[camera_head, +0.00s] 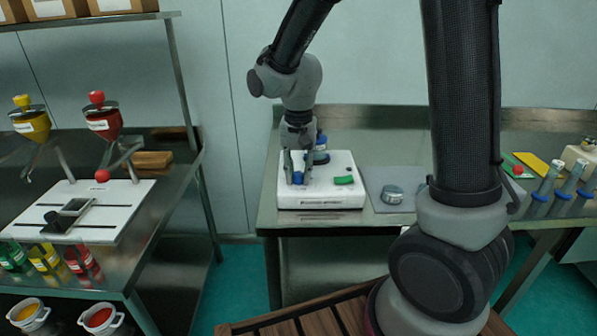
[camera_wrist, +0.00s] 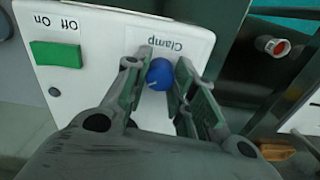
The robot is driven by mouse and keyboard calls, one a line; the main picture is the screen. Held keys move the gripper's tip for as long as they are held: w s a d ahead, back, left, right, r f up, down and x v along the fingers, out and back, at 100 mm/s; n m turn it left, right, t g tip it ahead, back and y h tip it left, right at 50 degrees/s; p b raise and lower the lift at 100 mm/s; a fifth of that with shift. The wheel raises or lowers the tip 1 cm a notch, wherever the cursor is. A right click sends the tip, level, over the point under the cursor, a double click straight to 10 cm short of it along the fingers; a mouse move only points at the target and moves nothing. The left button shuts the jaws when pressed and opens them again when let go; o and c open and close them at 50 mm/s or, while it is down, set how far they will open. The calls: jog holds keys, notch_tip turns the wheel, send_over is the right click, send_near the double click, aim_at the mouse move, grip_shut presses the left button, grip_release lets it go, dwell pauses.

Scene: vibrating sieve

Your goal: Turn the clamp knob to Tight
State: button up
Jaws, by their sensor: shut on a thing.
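The blue clamp knob (camera_wrist: 159,74) sits on the white sieve base (camera_head: 318,198), beside the printed word "Clamp" in the wrist view. My gripper (camera_wrist: 156,84) has its two fingers around the knob, one on each side, and is shut on it. In the head view my gripper (camera_head: 297,175) points down at the front left of the base, with the blue knob (camera_head: 298,178) between its fingers. A pale line shows on the knob. The Tight mark cannot be read.
A green On/Off switch (camera_wrist: 56,54) is on the same base, also seen in the head view (camera_head: 344,180). A shelf with red and yellow funnels (camera_head: 104,122) stands at left.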

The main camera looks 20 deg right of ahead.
aim_at(298, 173)
dwell(0.4)
jog(key=o, duration=1.1)
jog(key=shift+c, duration=0.2)
notch_tip(298, 173, up, 12)
